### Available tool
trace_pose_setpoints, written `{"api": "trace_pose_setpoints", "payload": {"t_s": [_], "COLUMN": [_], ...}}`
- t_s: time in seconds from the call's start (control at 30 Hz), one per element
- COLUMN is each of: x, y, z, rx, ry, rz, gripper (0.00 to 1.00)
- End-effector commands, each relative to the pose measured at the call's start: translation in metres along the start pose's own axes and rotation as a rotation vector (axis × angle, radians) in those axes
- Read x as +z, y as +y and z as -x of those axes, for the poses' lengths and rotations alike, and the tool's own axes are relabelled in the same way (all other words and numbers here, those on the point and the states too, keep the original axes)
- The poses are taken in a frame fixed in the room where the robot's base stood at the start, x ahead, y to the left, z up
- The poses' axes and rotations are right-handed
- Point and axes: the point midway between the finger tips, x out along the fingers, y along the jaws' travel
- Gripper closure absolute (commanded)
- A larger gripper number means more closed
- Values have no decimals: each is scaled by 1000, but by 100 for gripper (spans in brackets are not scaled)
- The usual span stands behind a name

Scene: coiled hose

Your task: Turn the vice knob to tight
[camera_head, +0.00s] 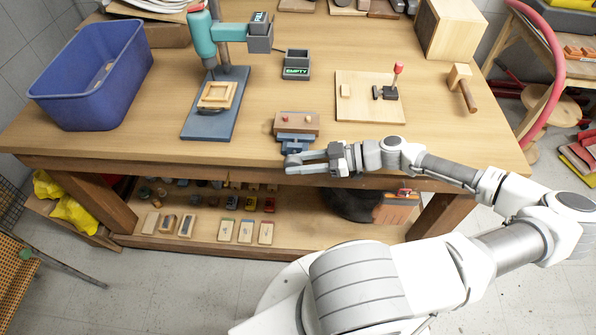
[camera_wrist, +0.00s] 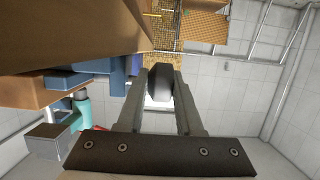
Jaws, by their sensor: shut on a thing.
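The blue vice (camera_head: 293,146) is at the front edge of the workbench. It also shows in the wrist view (camera_wrist: 95,74), left of my fingers. A brown wooden block (camera_head: 297,128) with small light and red marks on top sits at the vice. My gripper (camera_head: 292,160) reaches in from the right, just in front of the bench edge, its fingers pointing left. In the wrist view my gripper (camera_wrist: 162,78) is shut on the dark vice knob (camera_wrist: 159,86), which sits between the fingertips. Any tight marking is not legible.
A shelf below holds small blocks. The bench edge runs close above my gripper.

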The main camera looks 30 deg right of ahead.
Motion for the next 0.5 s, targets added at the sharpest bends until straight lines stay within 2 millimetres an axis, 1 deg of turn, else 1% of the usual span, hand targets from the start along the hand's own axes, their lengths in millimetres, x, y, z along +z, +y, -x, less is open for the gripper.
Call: {"api": "trace_pose_setpoints", "payload": {"t_s": [0.03,0.23,0.5], "x": [8,7,4], "y": [2,2,1], "z": [-1,-1,-1], "rx": [8,7,5], "ry": [34,136,202], "rz": [-1,-2,-2], "gripper": [100,100,100]}}
